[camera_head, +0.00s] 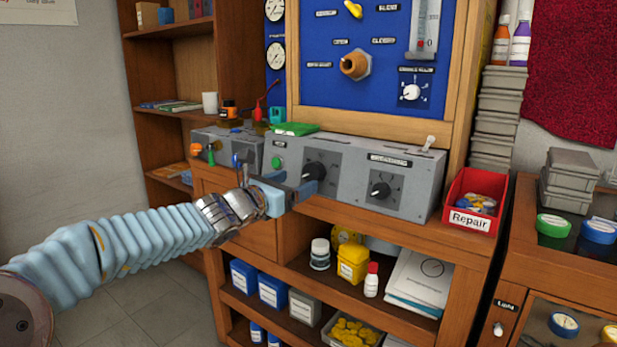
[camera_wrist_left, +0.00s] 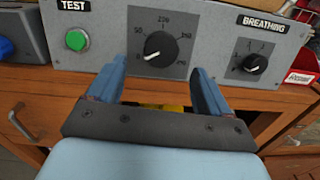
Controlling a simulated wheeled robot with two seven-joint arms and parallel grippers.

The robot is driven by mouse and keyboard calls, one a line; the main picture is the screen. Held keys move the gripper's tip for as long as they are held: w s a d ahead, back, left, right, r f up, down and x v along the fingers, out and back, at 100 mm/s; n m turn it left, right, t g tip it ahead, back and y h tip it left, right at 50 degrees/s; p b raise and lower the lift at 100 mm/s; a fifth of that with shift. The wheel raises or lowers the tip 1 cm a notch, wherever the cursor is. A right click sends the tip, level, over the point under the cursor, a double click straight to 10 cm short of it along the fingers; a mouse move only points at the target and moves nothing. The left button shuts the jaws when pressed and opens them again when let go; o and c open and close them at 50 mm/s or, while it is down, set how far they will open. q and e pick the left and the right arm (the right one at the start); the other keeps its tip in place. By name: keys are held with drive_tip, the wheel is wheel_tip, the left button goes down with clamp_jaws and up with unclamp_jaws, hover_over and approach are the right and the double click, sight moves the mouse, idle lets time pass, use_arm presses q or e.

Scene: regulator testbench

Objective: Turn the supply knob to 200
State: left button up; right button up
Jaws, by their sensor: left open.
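The supply knob is a black round knob (camera_wrist_left: 160,46) on a dark grey scale plate of the grey bench panel. It also shows in the head view (camera_head: 314,171), partly behind my gripper. In the left wrist view its white pointer line points to the lower left, near the 0 mark. My left gripper (camera_head: 292,184) is open and empty in front of the panel. In the left wrist view its two blue fingers (camera_wrist_left: 161,75) stand on either side of the knob, below its centre, with gaps to it.
Right of the knob is the black breathing knob (camera_wrist_left: 255,64). Left is a green test button (camera_wrist_left: 76,40). A red Repair bin (camera_head: 474,202) stands at the panel's right end. Shelves with bottles and boxes lie below. A blue gauge board (camera_head: 330,90) stands above.

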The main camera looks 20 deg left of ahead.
sight(310, 176)
use_arm(q)
drive_tip(key=x, duration=0.6)
drive_tip(key=c, duration=1)
drive_tip(key=shift+c, duration=0.2)
